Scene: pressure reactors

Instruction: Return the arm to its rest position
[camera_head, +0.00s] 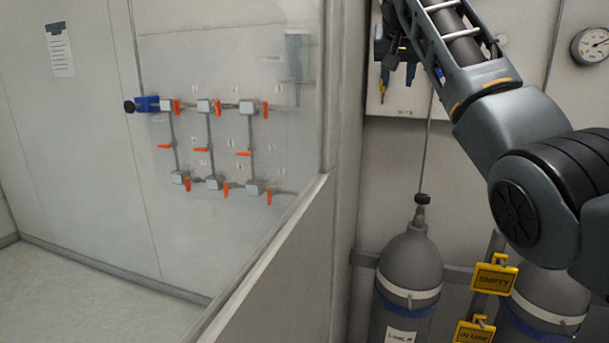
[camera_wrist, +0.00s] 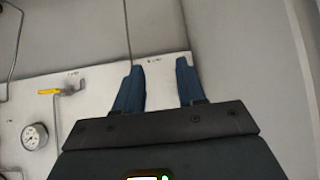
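My arm (camera_head: 515,120) reaches in from the right edge of the head view, up and to the left toward a pale wall panel. My gripper shows in the wrist view (camera_wrist: 160,85), with its two blue fingers spread apart and nothing between them. In the head view my gripper is at the top, partly cut off by the frame edge, in front of the panel (camera_head: 400,112). The fingertips point at the panel, which also shows in the wrist view (camera_wrist: 85,82). I cannot tell the exact gap to it.
A partition (camera_head: 290,235) stands left of my arm, with orange-handled valves (camera_head: 212,145) behind it. Grey gas cylinders (camera_head: 410,262) stand below, with yellow tags (camera_head: 493,278). A gauge (camera_head: 592,45) is at the upper right. A yellow-handled valve (camera_wrist: 50,91) is in the wrist view.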

